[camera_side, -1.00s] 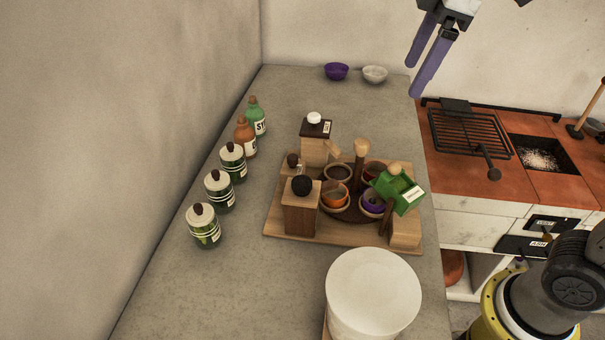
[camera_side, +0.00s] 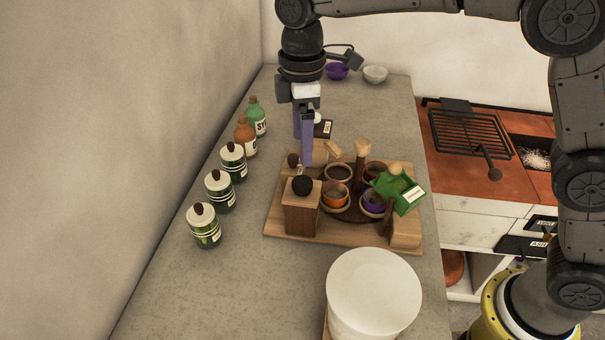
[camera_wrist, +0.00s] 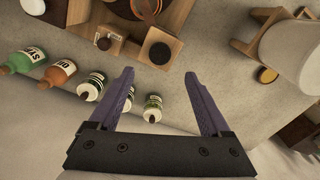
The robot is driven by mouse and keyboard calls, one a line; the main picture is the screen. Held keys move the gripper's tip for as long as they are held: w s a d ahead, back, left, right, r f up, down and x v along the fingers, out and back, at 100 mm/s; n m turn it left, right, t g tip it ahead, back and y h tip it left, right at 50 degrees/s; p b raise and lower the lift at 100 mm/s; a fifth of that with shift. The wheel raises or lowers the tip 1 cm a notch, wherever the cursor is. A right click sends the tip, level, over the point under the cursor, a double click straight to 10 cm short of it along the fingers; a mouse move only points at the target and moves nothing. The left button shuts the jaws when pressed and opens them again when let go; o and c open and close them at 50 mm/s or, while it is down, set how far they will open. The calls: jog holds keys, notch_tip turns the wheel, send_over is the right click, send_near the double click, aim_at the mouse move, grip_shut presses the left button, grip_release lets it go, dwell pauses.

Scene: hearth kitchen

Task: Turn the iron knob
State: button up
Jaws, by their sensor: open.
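A dark round knob (camera_side: 302,185), the likeliest iron knob, sits on top of a square wooden box (camera_side: 301,213) at the front left of a wooden board (camera_side: 279,230). From above, the knob shows in the wrist view (camera_wrist: 160,53) near the top middle, with its box (camera_wrist: 146,54) around it. My gripper (camera_side: 304,150) points down with two purple fingers, above the back of the board, and looks empty. In the wrist view my gripper (camera_wrist: 158,74) is open, and the knob appears beyond its fingertips, between their lines. I see no contact with the knob.
Several bottles and jars (camera_side: 220,191) line the counter's left side. A white round container (camera_side: 373,292) stands in front.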

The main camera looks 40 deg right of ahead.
aim_at(303, 181)
notch_tip(303, 181, down, 9)
jog(key=shift+f, duration=0.1)
dwell(0.4)
grip_shut()
jog(key=shift+m, duration=0.3)
